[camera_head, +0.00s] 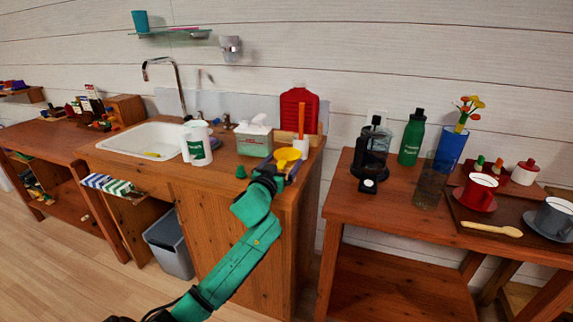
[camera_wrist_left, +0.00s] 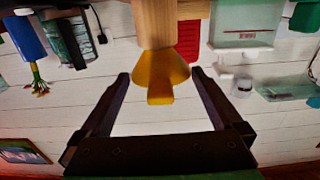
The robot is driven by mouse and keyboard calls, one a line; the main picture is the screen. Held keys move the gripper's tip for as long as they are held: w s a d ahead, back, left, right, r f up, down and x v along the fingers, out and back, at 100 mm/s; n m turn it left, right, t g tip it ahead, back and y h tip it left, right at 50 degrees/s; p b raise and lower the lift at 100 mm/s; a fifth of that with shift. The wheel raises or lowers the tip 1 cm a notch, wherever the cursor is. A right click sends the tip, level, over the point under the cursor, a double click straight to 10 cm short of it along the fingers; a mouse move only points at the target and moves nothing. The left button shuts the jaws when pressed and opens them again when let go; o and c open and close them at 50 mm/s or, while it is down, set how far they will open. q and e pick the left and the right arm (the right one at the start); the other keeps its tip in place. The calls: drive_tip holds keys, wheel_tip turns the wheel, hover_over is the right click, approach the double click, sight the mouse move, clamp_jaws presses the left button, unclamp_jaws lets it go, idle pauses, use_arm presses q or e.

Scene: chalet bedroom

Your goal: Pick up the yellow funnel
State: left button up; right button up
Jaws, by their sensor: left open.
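In the left wrist view, which looks upside down, the funnel (camera_wrist_left: 160,68) is against a wooden piece (camera_wrist_left: 157,25). There the open left fingers (camera_wrist_left: 159,76) stand on either side of it, with gaps on both sides. My right gripper is not in view.
A tissue box (camera_head: 254,137), a white and green canister (camera_head: 197,143) and a small green cone (camera_head: 241,172) stand near the funnel. A red board (camera_head: 298,108) leans behind. The right table (camera_head: 400,210) holds a coffee press, bottles and cups. The sink (camera_head: 140,138) is at left.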

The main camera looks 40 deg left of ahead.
use_arm(q)
drive_tip(key=shift+s, duration=0.1)
drive_tip(key=shift+c, duration=0.3)
drive_tip(key=c, duration=1.3)
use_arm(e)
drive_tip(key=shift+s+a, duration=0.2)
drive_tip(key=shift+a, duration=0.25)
use_arm(q)
drive_tip(key=shift+o, duration=0.2)
drive_tip(key=shift+r, duration=0.1)
